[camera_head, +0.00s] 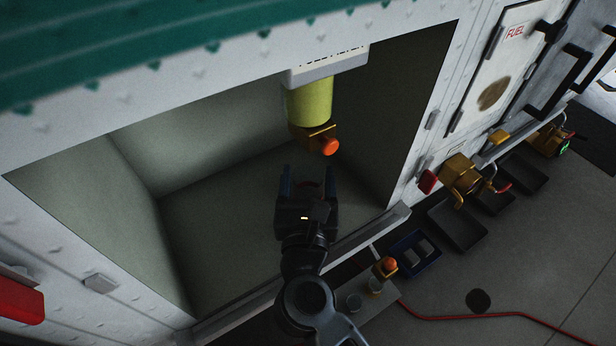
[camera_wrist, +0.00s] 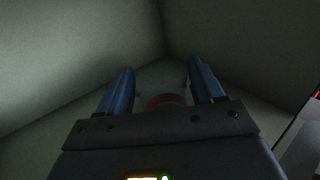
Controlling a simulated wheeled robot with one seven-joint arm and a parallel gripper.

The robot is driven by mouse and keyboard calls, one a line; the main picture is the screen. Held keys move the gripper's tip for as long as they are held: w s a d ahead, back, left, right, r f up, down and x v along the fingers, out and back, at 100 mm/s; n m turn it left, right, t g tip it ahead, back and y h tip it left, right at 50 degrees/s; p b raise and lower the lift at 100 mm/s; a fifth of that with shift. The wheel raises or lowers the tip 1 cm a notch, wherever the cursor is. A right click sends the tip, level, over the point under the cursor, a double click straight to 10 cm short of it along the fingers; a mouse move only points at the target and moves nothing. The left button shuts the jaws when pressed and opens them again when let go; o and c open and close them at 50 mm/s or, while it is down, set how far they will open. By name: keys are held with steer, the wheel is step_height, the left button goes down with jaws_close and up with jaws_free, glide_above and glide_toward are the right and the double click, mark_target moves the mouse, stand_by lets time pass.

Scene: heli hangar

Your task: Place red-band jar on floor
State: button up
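My gripper (camera_head: 308,172) reaches into the open grey compartment of the white panelled body. Its two blue fingers stand apart, one on each side, in the wrist view (camera_wrist: 160,68). A red band (camera_wrist: 165,100) shows between them, close to the palm, with a faint, pale, glassy shape beyond it. This looks like the red-band jar, mostly hidden by my gripper and dim. A small reddish patch also shows between the fingers in the head view (camera_head: 311,185). I cannot tell whether the fingers touch the jar.
A yellow filter (camera_head: 310,102) with an orange knob hangs above my gripper. The compartment sill (camera_head: 370,233) lies below. A red hose (camera_head: 480,316) crosses the open floor at right.

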steer(key=o, duration=0.3)
steer(key=shift+r, duration=0.25)
steer(key=s+b, duration=0.1)
steer(key=s, duration=1.1)
steer(key=shift+f+b, duration=0.1)
steer(key=shift+b, duration=0.2)
steer(key=shift+d, duration=0.15)
